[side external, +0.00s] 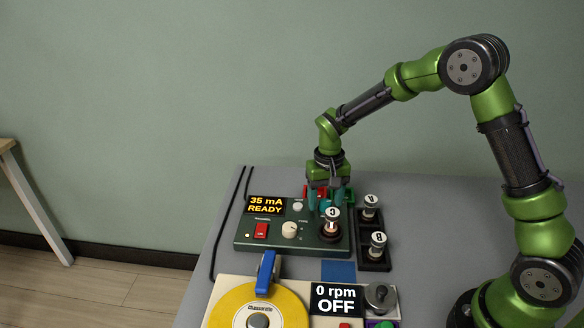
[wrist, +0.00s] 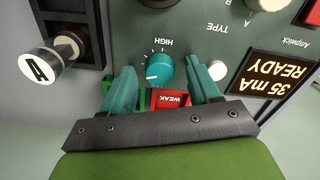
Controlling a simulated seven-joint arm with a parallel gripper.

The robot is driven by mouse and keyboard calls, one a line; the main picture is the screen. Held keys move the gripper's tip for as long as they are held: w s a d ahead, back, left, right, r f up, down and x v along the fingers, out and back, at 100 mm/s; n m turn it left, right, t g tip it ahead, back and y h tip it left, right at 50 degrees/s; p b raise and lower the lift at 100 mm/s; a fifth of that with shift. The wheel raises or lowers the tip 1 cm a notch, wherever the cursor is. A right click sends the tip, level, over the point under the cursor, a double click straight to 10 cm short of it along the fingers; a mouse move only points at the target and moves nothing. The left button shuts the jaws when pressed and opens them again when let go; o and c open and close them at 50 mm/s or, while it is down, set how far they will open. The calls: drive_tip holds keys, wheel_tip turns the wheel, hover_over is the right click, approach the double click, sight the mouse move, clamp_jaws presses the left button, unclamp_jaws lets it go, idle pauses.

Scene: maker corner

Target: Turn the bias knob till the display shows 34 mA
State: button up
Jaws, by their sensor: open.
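The amplifier-like panel box (side external: 262,243) is dark green, with a lit display (side external: 266,205) reading "35 mA READY"; the display (wrist: 273,77) shows upside down in the wrist view. A teal knob (wrist: 160,70) with a white pointer and tick marks, near the word "HIGH", appears to be the bias knob. My gripper (wrist: 162,71) is open, its teal fingers either side of this knob with gaps visible. In the side view my gripper (side external: 325,205) is over the back right of the box and hides the knob.
A red and green strip (wrist: 170,98) marked "WEAK" lies behind the knob. A cream knob (side external: 290,230) and red switch (side external: 261,231) are on the box. Labelled cylinders A (side external: 370,203), B (side external: 378,241) and C (side external: 331,217) stand close by. A yellow-disc machine (side external: 240,305) is in front.

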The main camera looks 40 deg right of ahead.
sight(325, 202)
drive_tip(key=c, duration=1)
drive_tip(key=shift+n, duration=0.9)
drive_tip(key=shift+c, duration=0.2)
drive_tip(key=o, duration=1)
drive_tip(key=shift+o, duration=0.2)
wheel_tip(325, 202, up, 17)
drive_tip(key=shift+w, duration=0.1)
